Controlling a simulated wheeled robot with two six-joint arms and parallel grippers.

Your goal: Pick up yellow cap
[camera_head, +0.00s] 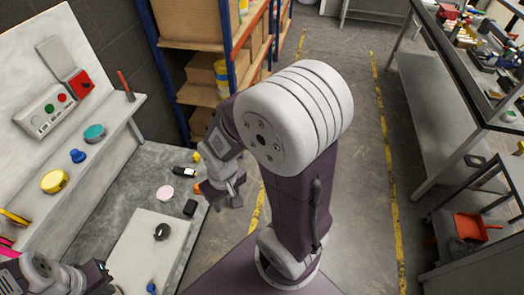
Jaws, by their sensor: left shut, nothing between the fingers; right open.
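A round yellow cap (54,181) sits on the ledge of the pale panel at the left. A much smaller yellow piece (196,157) lies at the far edge of the grey worktop. My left gripper (106,279) is at the bottom left, below and to the right of the round yellow cap and apart from it; it is shut and empty. My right gripper (234,198) is open over the right edge of the worktop, far from the round cap. My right arm hides part of the floor.
On the ledge are a teal disc (94,133), a blue knob (77,156) and a red-handled tool (125,85). A pink disc (165,193) and black pieces (190,207) lie on the worktop (150,165). A white block (140,254) carries a dark knob (162,231). Shelving (228,45) stands behind.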

